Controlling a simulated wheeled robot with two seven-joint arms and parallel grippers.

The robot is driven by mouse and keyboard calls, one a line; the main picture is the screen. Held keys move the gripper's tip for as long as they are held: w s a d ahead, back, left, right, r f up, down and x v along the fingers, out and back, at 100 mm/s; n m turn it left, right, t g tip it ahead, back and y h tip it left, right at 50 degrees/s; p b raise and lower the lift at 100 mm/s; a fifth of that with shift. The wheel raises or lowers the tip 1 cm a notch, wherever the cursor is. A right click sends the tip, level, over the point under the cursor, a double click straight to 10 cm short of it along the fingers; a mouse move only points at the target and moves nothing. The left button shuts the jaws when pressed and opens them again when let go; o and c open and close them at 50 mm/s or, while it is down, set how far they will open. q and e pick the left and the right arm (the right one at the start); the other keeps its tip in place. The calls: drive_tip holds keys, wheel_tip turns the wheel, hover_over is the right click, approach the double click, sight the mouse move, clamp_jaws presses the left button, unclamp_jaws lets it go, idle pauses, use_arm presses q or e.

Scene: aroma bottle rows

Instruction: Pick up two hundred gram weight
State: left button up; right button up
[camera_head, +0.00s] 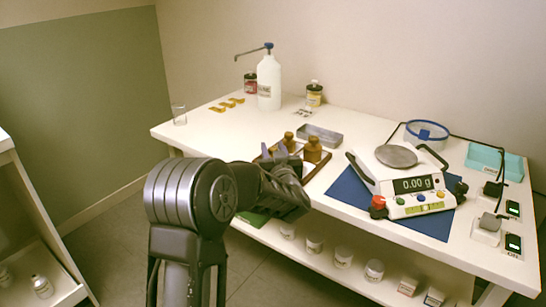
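Two brass-coloured weights with knobs stand at a wooden tray (322,163) near the table's front edge: a rear weight (289,143) and a front weight (313,152). Their markings are too small to read, so I cannot tell which is two hundred grams. My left gripper (282,158) is over the tray's left part, close beside the weights. My own arm hides its lower side and part of the tray. I cannot see whether its fingers are apart or touch anything. My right gripper is not in view.
A scale (412,184) reading 0.00 g stands on a blue mat (349,190) to the right. A metal tray (320,136) lies behind the weights. A white pump bottle (268,85) and a glass beaker (179,114) stand further back. The table's left part is mostly clear.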

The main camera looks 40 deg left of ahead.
sight(273, 148)
use_arm(q)
clamp_jaws()
idle(0.5)
wheel_tip(273, 148, up, 10)
drive_tip(key=p, duration=0.3)
idle(0.7)
